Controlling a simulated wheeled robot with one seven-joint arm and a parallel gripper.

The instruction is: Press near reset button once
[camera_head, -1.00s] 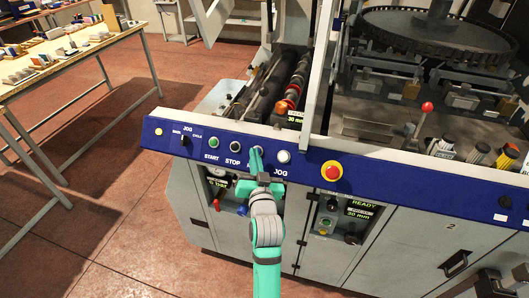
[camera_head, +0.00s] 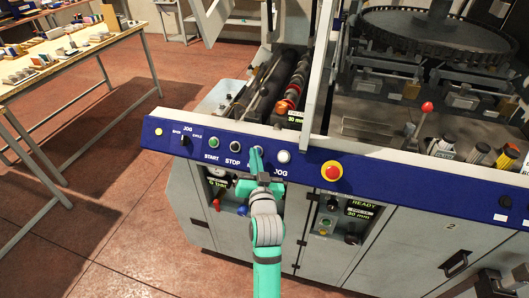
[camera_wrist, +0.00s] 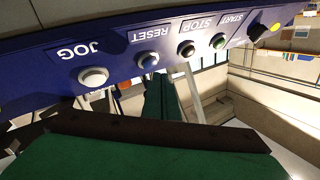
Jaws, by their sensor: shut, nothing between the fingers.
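The blue reset button (camera_wrist: 148,61) sits on the blue control panel, under the upside-down RESET label in the wrist view. In the head view my gripper hides most of it. My gripper (camera_head: 256,154) is green, shut and empty, with its fingers upright against the front of the panel between the STOP and JOG buttons. In the wrist view the gripper's fingertips (camera_wrist: 158,78) are right by the reset button. I cannot tell whether they touch it.
The panel (camera_head: 392,178) also carries a green start button (camera_head: 213,142), a black stop button (camera_head: 236,146), a white jog button (camera_head: 284,156) and a red emergency knob (camera_head: 331,171). A table with blocks (camera_head: 75,52) stands at the left, with open floor before it.

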